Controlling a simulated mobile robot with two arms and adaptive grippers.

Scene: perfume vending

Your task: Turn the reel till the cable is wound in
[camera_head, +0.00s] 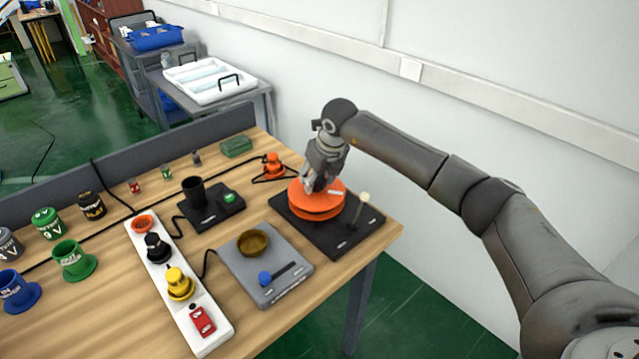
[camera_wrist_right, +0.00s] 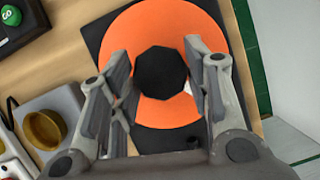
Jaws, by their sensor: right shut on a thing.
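The orange reel (camera_head: 318,208) lies flat on a black base plate (camera_head: 362,233) at the table's right end. A pale-topped peg (camera_head: 364,198) stands on the plate beside it. My right gripper (camera_head: 316,187) points down over the reel and is shut on it. In the right wrist view the fingers (camera_wrist_right: 160,100) stand on either side of the reel's black centre (camera_wrist_right: 160,74), with the orange disc (camera_wrist_right: 160,25) around it; the exact contact is unclear. An orange plug (camera_head: 273,166) with a black cable (camera_head: 257,180) sits behind the reel. My left gripper is not in view.
A grey scale-like box with a brass bowl (camera_head: 253,243) stands left of the reel. A white power strip (camera_head: 178,285) and a black box with a cup (camera_head: 193,190) are further left. A low grey panel (camera_head: 170,138) edges the back. A white wall (camera_head: 480,110) stands behind my right arm.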

